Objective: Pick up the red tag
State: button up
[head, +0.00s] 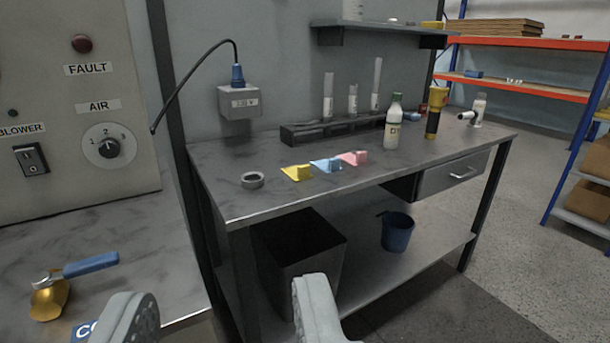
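The red tag (350,158) looks pinkish red and lies on the metal workbench (235,202). It is the rightmost of three tags in a row, close beside the light blue tag (326,165), with the yellow tag (297,173) at the left. Each tag seems to have a small raised block at its right end. My gripper (225,312) shows at the bottom of the view, its two fingers wide apart with nothing between them. It is well short of the bench and the tags.
A grey tape roll (253,180) lies left of the tags. Behind them stand a dark tube rack (305,133), a white bottle (392,128) and a yellow flashlight (435,112). A wall shelf (375,30) overhangs the back. A valve with a blue handle (92,264) is at lower left.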

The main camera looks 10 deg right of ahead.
aim_at(422, 111)
jog(key=i+l, duration=0.15)
jog(key=l, duration=0.3)
jog(key=i+l+z, duration=0.1)
jog(key=l, duration=0.3)
jog(key=i+l, duration=0.2)
jog(key=l, duration=0.25)
jog(key=i+l, duration=0.15)
jog(key=l, duration=0.25)
jog(key=i+l+z, duration=0.1)
jog(key=l, duration=0.35)
jog(key=i+l, duration=0.25)
jog(key=l, duration=0.15)
jog(key=i+l, duration=0.15)
jog(key=l, duration=0.25)
jog(key=i+l+z, duration=0.1)
jog(key=l, duration=0.35)
jog(key=i, duration=0.1)
